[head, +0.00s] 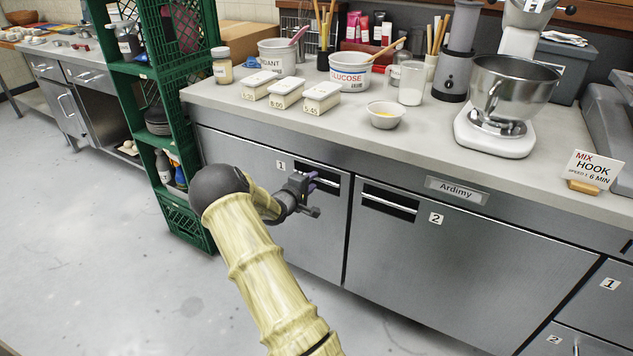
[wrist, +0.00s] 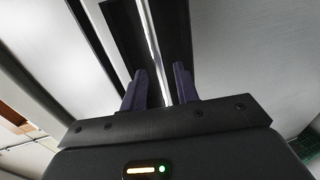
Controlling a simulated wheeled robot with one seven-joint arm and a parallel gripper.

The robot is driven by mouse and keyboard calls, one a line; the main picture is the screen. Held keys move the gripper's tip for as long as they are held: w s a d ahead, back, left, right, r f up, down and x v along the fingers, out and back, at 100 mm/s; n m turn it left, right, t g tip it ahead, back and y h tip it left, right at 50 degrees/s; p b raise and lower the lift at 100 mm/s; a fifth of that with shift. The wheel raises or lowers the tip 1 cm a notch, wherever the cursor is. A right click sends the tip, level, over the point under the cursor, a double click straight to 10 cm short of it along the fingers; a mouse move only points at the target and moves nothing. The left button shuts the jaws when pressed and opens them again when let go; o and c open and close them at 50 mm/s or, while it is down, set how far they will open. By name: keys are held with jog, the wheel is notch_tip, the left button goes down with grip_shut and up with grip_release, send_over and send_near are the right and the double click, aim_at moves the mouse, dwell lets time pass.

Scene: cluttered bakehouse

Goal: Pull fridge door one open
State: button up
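Fridge door one (head: 260,210) is the left grey metal door under the counter, with a "1" label (head: 281,166). It looks shut, flush with the front. Its dark handle recess (head: 328,179) is at its upper right. My gripper (head: 308,181) is at this recess and covers part of it. In the wrist view, the two purple fingers of my gripper (wrist: 160,85) stand apart, one on each side of a bright handle bar (wrist: 151,40). A gap shows between the bar and each finger. Whether the bar lies fully between the fingertips in depth is hard to tell.
Fridge door two (head: 450,265) is shut, just right of door one. A green crate stack (head: 190,205) stands close to the left. The counter (head: 235,100) above holds tubs, a bowl and a mixer (head: 500,100). The floor (head: 110,260) in front is clear.

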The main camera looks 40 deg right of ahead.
aim_at(316, 179)
jog(key=shift+x, duration=1.85)
jog(key=shift+c, duration=0.2)
grip_shut()
jog(key=shift+s+a, duration=0.1)
